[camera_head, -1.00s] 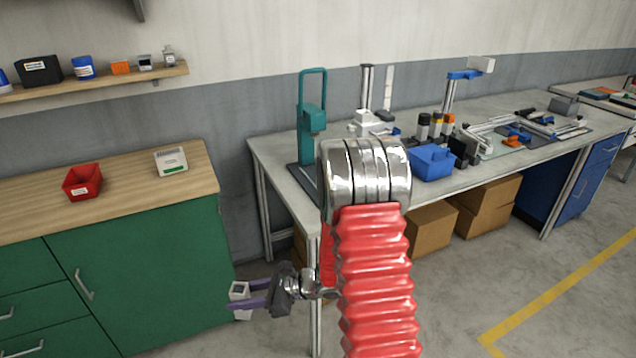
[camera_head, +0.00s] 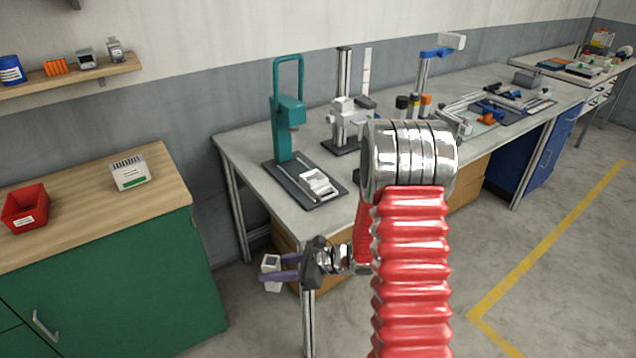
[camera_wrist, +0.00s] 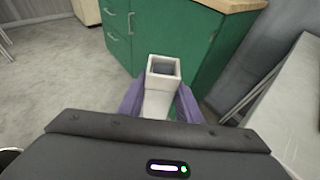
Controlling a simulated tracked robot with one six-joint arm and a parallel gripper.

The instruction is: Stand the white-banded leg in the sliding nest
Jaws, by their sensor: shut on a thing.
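My gripper (camera_head: 274,267) is shut on a pale, square, hollow leg (camera_head: 271,284), held in the air in front of the bench's near left corner. In the wrist view the leg (camera_wrist: 163,68) sits between the purple fingers, its open square end facing the camera; I cannot make out a band on it. A teal press (camera_head: 287,115) stands on a dark base plate (camera_head: 290,188) at the left end of the bench. A white slotted block (camera_head: 318,184), which looks like the sliding nest, sits at the front of that plate, away from the leg. No leg shows in it.
The grey bench (camera_head: 233,150) also carries a white fixture (camera_head: 350,118), dark bottles and a blue-armed stand (camera_head: 428,65). My red arm hides part of the bench. A green cabinet (camera_head: 130,275) with a red bin (camera_head: 24,208) and a white box (camera_head: 129,172) stands at left, across a gap.

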